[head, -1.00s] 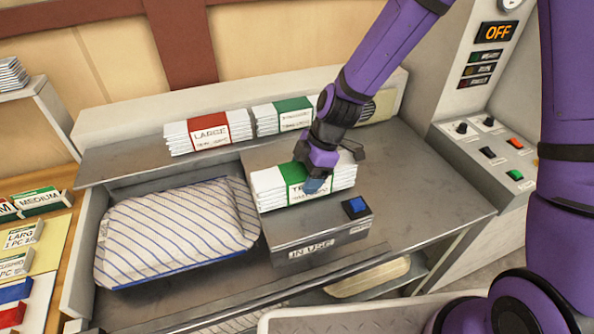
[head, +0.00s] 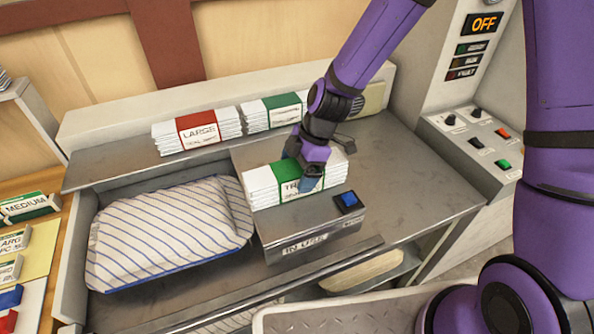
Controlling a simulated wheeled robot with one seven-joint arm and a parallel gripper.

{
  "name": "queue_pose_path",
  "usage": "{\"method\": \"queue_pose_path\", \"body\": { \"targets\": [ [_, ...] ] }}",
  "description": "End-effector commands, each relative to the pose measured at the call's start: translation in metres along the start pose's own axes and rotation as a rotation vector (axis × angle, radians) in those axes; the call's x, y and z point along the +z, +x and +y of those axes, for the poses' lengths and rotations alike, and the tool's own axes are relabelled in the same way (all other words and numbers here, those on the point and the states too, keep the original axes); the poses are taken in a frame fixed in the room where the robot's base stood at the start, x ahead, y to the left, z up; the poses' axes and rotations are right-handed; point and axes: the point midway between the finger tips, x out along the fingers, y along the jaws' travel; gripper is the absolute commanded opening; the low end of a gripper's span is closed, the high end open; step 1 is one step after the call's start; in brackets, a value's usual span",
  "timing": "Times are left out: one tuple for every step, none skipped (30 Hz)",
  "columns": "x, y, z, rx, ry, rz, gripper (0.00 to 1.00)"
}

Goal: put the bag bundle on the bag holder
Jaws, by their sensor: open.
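A bag bundle (head: 261,184), a stack of white bags with a green band, lies flat on top of the metal bag holder (head: 335,235) marked "IN USE". I cannot tell whether the fingers touch the bundle. A blue button (head: 348,202) sits on the holder's front right corner.
A red-banded LARGE bundle (head: 196,128) and another green-banded bundle (head: 275,110) lie on the back ledge. A striped pillow (head: 165,235) fills the bay to the left. The metal counter to the right (head: 415,180) is clear. A control panel (head: 475,145) stands beyond it.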

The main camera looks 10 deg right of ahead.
Motion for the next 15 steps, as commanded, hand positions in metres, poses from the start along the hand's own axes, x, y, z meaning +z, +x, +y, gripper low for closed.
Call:
{"method": "queue_pose_path", "body": {
  "targets": [
    [0.0, -0.007, 0.001, 0.003, 0.0, 0.0, 0.96],
    [0.001, -0.012, 0.001, 0.004, 0.0, -0.001, 0.96],
    [0.001, -0.018, 0.001, 0.005, 0.0, -0.001, 0.96],
    [0.0, -0.024, 0.001, 0.004, 0.0, -0.001, 0.96],
    [0.0, -0.029, 0.001, 0.006, 0.0, -0.002, 0.96],
    [0.001, -0.038, 0.001, 0.006, 0.002, -0.001, 0.96],
    [0.001, -0.044, 0.001, 0.007, 0.002, -0.001, 0.96],
    [0.001, -0.05, 0.001, 0.005, 0.002, -0.001, 0.96],
    [0.001, -0.057, 0.001, 0.006, 0.001, -0.002, 0.96],
    [0.001, -0.063, 0.001, 0.005, 0.001, -0.002, 0.96],
    [0.001, -0.069, 0.001, 0.006, 0.001, -0.002, 0.96],
    [0.001, -0.076, 0.001, 0.006, 0.001, -0.002, 0.96],
    [0.001, -0.081, 0.001, 0.006, 0.001, -0.002, 0.96],
    [0.001, -0.086, 0.001, 0.004, 0.001, -0.002, 0.96],
    [0.001, -0.092, 0.001, 0.006, 0.001, -0.002, 0.96]
  ]
}}
